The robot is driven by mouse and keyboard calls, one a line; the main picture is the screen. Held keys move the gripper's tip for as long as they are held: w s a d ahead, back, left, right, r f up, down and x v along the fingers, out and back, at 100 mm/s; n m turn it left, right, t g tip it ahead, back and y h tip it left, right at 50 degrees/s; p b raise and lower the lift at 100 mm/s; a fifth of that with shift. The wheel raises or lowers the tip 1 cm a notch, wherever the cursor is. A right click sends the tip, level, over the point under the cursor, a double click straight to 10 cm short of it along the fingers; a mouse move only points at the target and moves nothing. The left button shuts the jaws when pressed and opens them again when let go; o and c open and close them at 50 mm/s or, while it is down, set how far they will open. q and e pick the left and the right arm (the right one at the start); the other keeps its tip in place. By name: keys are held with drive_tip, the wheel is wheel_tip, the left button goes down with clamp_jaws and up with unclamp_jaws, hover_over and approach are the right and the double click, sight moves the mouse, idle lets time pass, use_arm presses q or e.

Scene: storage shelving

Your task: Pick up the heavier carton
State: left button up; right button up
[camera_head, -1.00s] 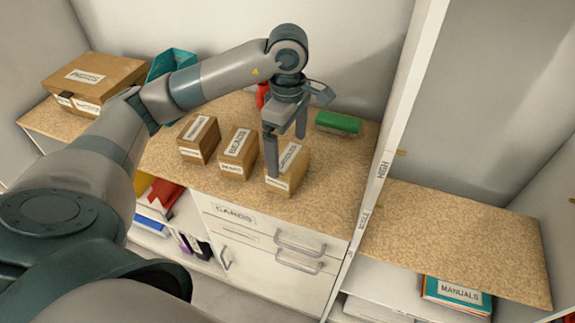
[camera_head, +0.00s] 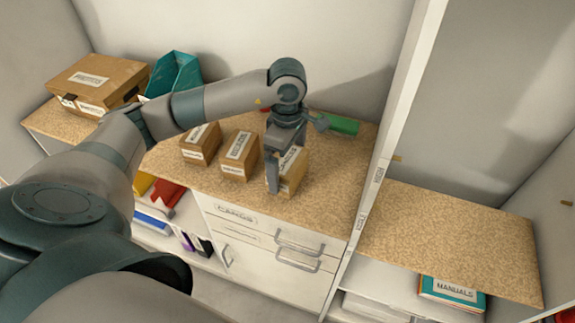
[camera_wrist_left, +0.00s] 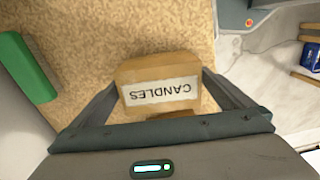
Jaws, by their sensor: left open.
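Three small brown cartons stand in a row on the speckled shelf board in the head view: a left carton (camera_head: 200,143), a middle carton (camera_head: 239,158) and a right carton (camera_head: 296,170). My left gripper (camera_head: 285,174) is open and comes down over the right carton, with its fingers on either side. The left wrist view shows that carton (camera_wrist_left: 160,92), labelled CANDLES, between the open fingers. I cannot tell whether the fingers touch it. The arm and gripper hide part of it in the head view. Weight cannot be seen. My right gripper is not in view.
A larger carton (camera_head: 97,83) and a teal holder (camera_head: 175,74) stand at the back left. A green object (camera_head: 343,125) lies behind the right carton. A white upright (camera_head: 384,150) bounds the board on the right. Drawers (camera_head: 240,230) lie below.

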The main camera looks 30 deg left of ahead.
use_arm(q)
drive_tip(key=shift+f, duration=0.95)
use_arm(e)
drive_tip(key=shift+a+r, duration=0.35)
use_arm(q)
drive_tip(key=shift+r, duration=0.1)
drive_tip(key=c, duration=1.5)
drive_tip(key=shift+o, duration=0.2)
drive_tip(key=shift+w, duration=0.1)
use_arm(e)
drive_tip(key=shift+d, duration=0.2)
